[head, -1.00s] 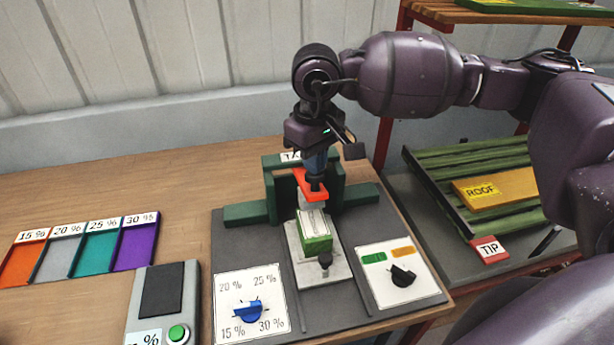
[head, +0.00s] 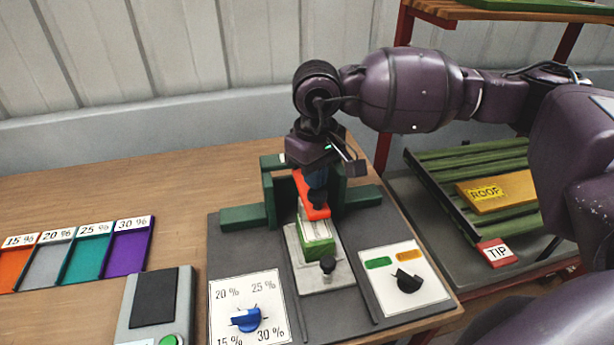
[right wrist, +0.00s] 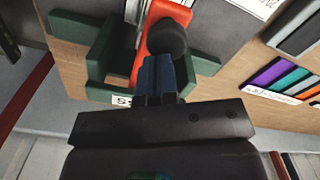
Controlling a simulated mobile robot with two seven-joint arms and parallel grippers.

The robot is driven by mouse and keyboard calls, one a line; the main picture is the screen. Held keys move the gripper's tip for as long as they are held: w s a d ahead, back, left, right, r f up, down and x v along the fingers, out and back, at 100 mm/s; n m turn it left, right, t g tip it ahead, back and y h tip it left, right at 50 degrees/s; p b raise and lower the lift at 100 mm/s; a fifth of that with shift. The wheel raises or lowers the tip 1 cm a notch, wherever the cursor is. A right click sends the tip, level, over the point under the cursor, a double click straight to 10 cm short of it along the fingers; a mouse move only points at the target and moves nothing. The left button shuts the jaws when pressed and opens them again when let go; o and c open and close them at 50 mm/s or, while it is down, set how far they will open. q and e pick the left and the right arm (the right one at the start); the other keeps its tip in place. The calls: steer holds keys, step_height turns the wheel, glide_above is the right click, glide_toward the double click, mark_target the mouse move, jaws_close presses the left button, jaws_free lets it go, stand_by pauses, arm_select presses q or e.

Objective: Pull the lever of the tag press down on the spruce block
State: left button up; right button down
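The tag press (head: 271,200) is a dark green frame at the back of the grey plate. Its orange lever (head: 313,206) slants forward over the back end of the block. The block (head: 318,246), pale on top with a green front, lies on the light bed of the press. My right gripper (head: 317,190) is at the lever from above. In the right wrist view its blue fingers (right wrist: 160,75) are together, against or just short of the lever's black knob (right wrist: 167,38); exact contact is hidden. My left gripper is not in view.
A blue dial card (head: 247,312) is left of the bed, and a black switch card (head: 407,282) right of it. Coloured trays (head: 90,255) and a device with a green button (head: 155,305) are further left.

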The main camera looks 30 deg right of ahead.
steer(key=shift+f, duration=0.5)
steer(key=shift+w+r, duration=0.1)
steer(key=shift+r, duration=0.55)
step_height(320, 180, up, 8)
steer(key=p, duration=0.2)
steer(key=shift+f, duration=0.1)
stand_by(0.9)
